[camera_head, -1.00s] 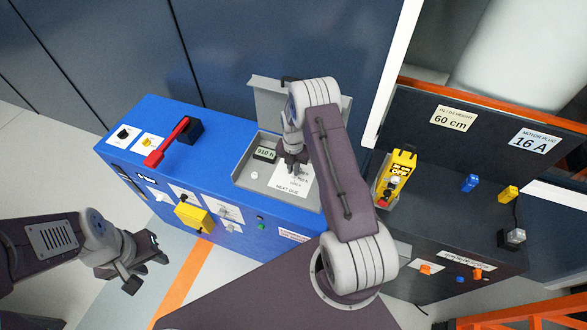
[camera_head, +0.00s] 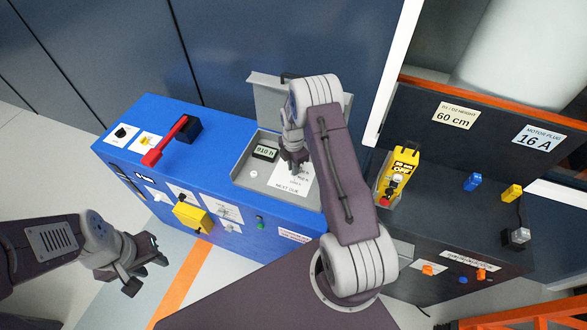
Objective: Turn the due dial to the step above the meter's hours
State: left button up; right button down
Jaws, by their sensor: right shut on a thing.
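The hours meter (camera_head: 265,153) reads "910 h" in an open recess on top of the blue cabinet (camera_head: 225,130). Beside it lies a white plate marked "NEXT DUE" (camera_head: 287,189), partly covered by my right arm. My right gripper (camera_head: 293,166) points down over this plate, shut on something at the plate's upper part. The due dial itself is hidden by the gripper. Some scale marks show below the fingers but are too small to read. My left gripper (camera_head: 147,278) is open and empty over the floor, in front of the cabinet.
A red lever (camera_head: 165,142) and a black knob (camera_head: 121,133) stand on the cabinet's left part. A yellow box (camera_head: 192,217) sticks out of its front. To the right, a yellow control unit (camera_head: 398,172) and blue and yellow plugs (camera_head: 473,181) stand on a dark bench.

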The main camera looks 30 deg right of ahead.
jog(key=m+b, duration=0.1)
jog(key=m, duration=0.4)
jog(key=shift+m, duration=0.3)
jog(key=m, duration=0.6)
jog(key=shift+b, duration=0.3)
jog(key=m, duration=0.5)
jog(key=shift+m, duration=0.4)
jog(key=m, duration=0.5)
jog(key=shift+b, duration=0.35)
jog(key=shift+m, duration=0.5)
jog(key=c, duration=1.5)
grip_release()
notch_tip(320, 180, up, 9)
jog(key=shift+r+b, duration=0.1)
jog(key=shift+b, duration=0.5)
